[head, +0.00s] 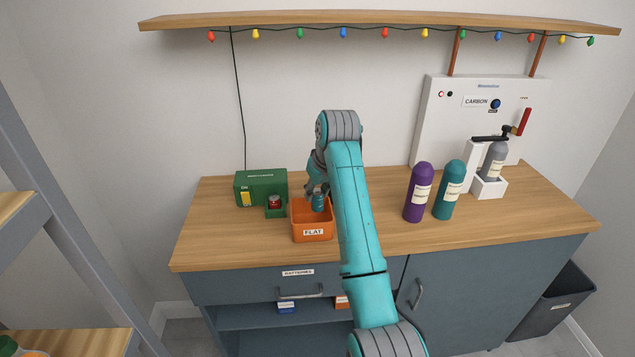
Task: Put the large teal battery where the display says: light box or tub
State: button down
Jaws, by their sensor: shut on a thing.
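My gripper (317,190) is shut on the large teal battery (318,203), a small dark teal cylinder. The battery is at the orange tub (312,236) labelled FLAT, within or just above its opening; I cannot tell whether it touches the bottom. My arm hides the tub's right side. A green box (261,183) stands just left of the tub, with a small yellow display (245,199) on its front. Any reading there is too small to make out. A small green holder (275,211) with a red item (274,201) in it sits in front of the box.
A purple bottle (417,195) and a teal bottle (449,190) stand right of my arm on the wooden counter (545,205). A white carbonating machine (460,125) with a grey bottle is behind them. The counter's left front is clear. A shelf (380,19) with coloured lights hangs above.

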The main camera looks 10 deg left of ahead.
aim_at(319, 192)
jog(key=shift+f, duration=0.7)
jog(key=c, duration=0.7)
grip_release()
jog(key=shift+d+r, duration=0.1)
jog(key=v, duration=0.7)
jog(key=shift+s+r, duration=0.1)
jog(key=shift+r, duration=0.05)
